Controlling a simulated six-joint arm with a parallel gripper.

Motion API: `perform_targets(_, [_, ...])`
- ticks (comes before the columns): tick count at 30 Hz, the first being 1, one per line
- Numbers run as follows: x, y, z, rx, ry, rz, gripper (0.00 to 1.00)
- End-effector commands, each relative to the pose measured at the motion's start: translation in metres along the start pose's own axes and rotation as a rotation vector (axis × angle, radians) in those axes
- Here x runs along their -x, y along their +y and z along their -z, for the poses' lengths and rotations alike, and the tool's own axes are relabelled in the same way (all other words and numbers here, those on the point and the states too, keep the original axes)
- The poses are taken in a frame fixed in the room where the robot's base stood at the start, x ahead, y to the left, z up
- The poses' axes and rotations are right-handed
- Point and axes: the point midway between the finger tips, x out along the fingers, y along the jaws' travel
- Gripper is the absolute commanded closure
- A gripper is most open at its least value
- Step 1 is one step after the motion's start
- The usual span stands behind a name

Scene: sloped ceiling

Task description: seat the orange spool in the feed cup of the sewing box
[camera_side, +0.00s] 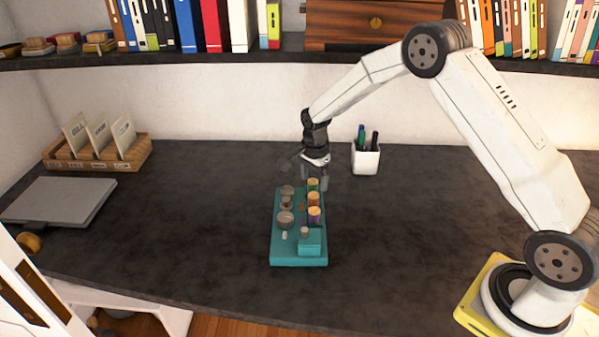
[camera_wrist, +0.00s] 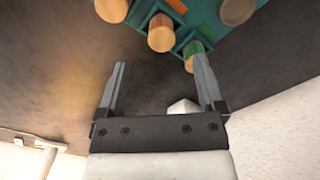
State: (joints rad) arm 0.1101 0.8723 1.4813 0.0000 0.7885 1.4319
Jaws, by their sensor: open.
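The teal sewing box (camera_side: 284,258) stands on the dark desk. A row of spools with tan wooden tops stands along its right side: a green one (camera_side: 313,185) at the back, one that looks orange (camera_side: 313,198) in the middle, and a purplish one (camera_side: 314,215) in front. Grey round cups (camera_side: 285,220) line its left side; I cannot tell which is the feed cup. My gripper (camera_side: 316,181) is open and empty above the box's back end. In the wrist view my gripper (camera_wrist: 160,73) has spool tops (camera_wrist: 161,34) beyond its fingertips; the green spool (camera_wrist: 193,50) is nearest the right finger.
A white pen cup (camera_side: 365,160) stands behind the box to the right. A card holder (camera_side: 97,153) and a grey flat slab (camera_side: 59,202) lie at the left. A shelf (camera_side: 250,51) with books crosses the back. The desk around the box is clear.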

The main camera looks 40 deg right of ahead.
Motion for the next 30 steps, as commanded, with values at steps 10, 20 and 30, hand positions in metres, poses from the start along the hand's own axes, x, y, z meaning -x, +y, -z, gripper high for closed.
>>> perform_targets(10, [-0.014, 0.0, 0.0, 0.001, 0.0, 0.0, 0.12])
perform_targets(20, [-0.037, -0.001, 0.001, 0.001, 0.0, -0.002, 0.12])
perform_targets(30, [-0.065, -0.002, 0.001, 0.002, -0.002, 0.002, 0.12])
